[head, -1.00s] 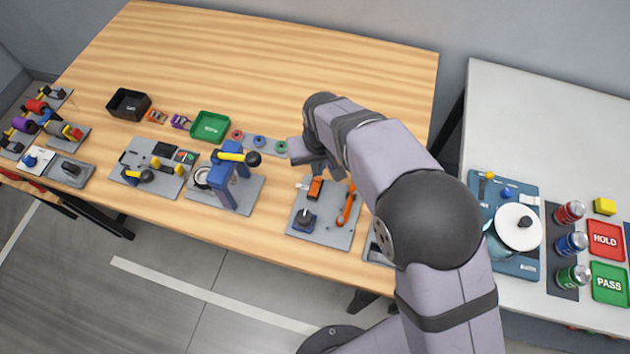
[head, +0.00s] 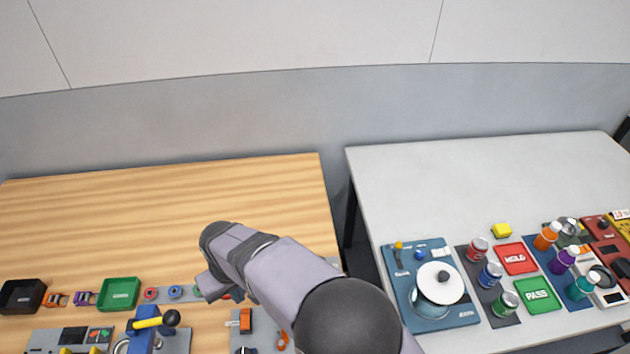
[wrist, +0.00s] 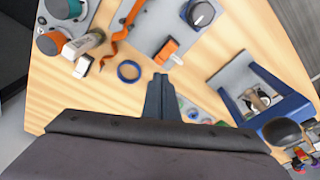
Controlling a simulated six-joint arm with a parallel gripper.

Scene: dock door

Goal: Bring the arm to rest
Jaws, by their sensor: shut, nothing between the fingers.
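My arm (head: 285,280) reaches from the bottom of the head view over the front of the wooden table (head: 200,195). In the head view the fingertips are hidden behind my own arm. In the wrist view my gripper (wrist: 160,80) points over the wooden table with its fingers together and nothing between them. A blue ring (wrist: 128,71) lies on the wood just left of the fingertips. An orange block (wrist: 167,47) on a grey plate is just beyond them. The gripper appears apart from both.
A blue press-like frame (wrist: 275,95) stands right of the gripper in the wrist view. A black bin (head: 22,295) and a green tray (head: 119,293) are on the wooden table. The grey-white table (head: 440,175) at right holds cans, bottles and trays. The wooden table's back is clear.

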